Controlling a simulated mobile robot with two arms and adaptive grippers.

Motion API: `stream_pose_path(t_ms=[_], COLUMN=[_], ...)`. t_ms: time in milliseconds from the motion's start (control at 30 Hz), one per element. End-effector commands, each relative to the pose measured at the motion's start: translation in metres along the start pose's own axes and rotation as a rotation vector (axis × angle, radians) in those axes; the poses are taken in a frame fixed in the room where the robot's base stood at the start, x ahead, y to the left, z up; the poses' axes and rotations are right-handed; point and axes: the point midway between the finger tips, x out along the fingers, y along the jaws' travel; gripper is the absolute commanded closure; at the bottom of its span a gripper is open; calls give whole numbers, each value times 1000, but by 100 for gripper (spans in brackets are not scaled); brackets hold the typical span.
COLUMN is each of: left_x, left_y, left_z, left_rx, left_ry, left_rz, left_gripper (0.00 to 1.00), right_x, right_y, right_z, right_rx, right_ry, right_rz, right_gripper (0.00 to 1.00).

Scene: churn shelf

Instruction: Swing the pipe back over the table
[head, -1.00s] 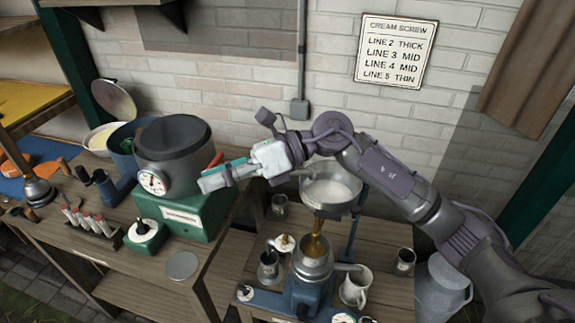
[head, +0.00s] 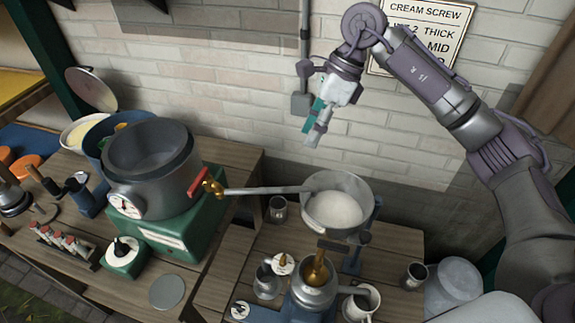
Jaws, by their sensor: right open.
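The pipe (head: 265,190) is a thin grey tube. It runs roughly level from the brass tap (head: 212,184) on the side of the grey vat (head: 150,165) to the rim of a metal pan of white liquid (head: 337,205). A red lever (head: 198,182) sits by the tap. My right gripper (head: 315,132) is open and empty, pointing down in front of the brick wall, above the pipe and apart from it. My left gripper is not in view.
Below the pan stand a blue-based machine with a brass cone (head: 316,270), a mug (head: 358,304) and small metal cups. A rack of small bottles (head: 62,243) and a flat disc (head: 167,292) lie at left. A sign (head: 420,38) hangs behind my right arm.

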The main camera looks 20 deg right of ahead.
Motion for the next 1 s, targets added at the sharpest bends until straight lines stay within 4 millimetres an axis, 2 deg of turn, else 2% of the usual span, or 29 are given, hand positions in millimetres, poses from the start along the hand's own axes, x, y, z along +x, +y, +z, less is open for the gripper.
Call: stream_pose_path(t_ms=[67,167,300,400,533,700,800,1000], left_x=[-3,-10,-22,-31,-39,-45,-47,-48], left_y=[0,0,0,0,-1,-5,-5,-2], left_z=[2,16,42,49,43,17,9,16], left_rx=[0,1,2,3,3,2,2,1], left_ry=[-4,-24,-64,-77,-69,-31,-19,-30], left_rz=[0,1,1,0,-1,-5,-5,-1], left_gripper=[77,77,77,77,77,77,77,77], right_x=[6,20,48,70,96,122,131,137], right_y=[1,2,2,2,2,2,1,1], right_z=[0,0,1,1,1,1,1,0], right_rx=[0,-1,0,-1,1,-1,-1,-1], right_ry=[4,3,2,3,1,0,0,0], right_rz=[3,6,7,7,7,5,2,2], right_gripper=[60,60,60,60,60,60,60,60])
